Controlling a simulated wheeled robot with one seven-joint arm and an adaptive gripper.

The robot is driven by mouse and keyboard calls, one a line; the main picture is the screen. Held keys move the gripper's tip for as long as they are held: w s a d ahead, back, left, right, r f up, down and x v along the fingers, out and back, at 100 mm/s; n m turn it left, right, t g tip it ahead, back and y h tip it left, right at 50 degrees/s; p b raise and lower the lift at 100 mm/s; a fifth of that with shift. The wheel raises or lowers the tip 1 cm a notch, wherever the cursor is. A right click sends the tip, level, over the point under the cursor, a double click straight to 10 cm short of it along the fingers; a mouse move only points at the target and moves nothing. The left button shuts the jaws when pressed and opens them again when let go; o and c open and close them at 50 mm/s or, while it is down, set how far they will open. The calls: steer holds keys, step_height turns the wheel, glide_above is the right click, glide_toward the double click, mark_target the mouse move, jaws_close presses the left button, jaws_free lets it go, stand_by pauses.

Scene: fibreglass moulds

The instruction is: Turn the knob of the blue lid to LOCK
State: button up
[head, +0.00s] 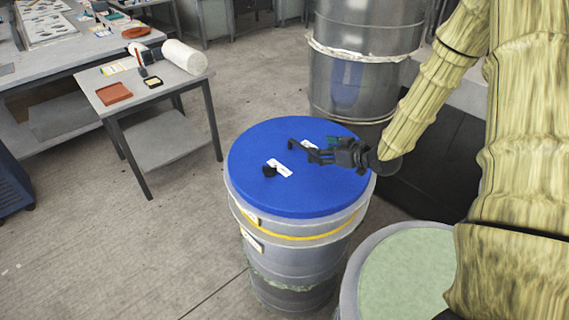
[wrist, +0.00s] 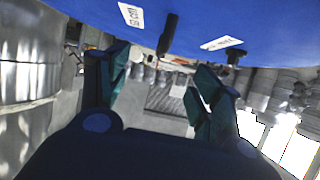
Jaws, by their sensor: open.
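The blue lid (head: 325,190) covers a grey drum in the middle of the head view. It also shows across the top of the wrist view (wrist: 280,20). A small black knob (head: 270,170) sits at its left beside a white label (head: 281,168); it shows in the wrist view (wrist: 236,56). A second black, elongated part (head: 292,144) is near another label (head: 309,145); it hangs between my fingers in the wrist view (wrist: 168,36). My gripper (head: 321,150) is open and empty over the lid's right half. The label text and knob setting cannot be read.
A metal drum (head: 365,80) stands behind the lidded one. A drum with a pale green top (head: 410,275) is at the front right. A small grey table (head: 130,90) with a white roll (head: 184,56) stands at the left. The floor (head: 120,240) at left is clear.

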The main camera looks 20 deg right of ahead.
steer(key=w+a+r+m+g+h, duration=0.1)
steer(key=w+a+m+g+h, duration=0.1)
steer(key=w, duration=0.1)
steer(key=m+g+h, duration=0.4)
steer(key=m+g, duration=0.2)
steer(key=m, duration=0.1)
glide_toward(269, 167)
steer(key=shift+p+x, duration=1.55)
steer(key=shift+x, duration=3)
steer(key=shift+d, duration=0.1)
steer(key=c, duration=1)
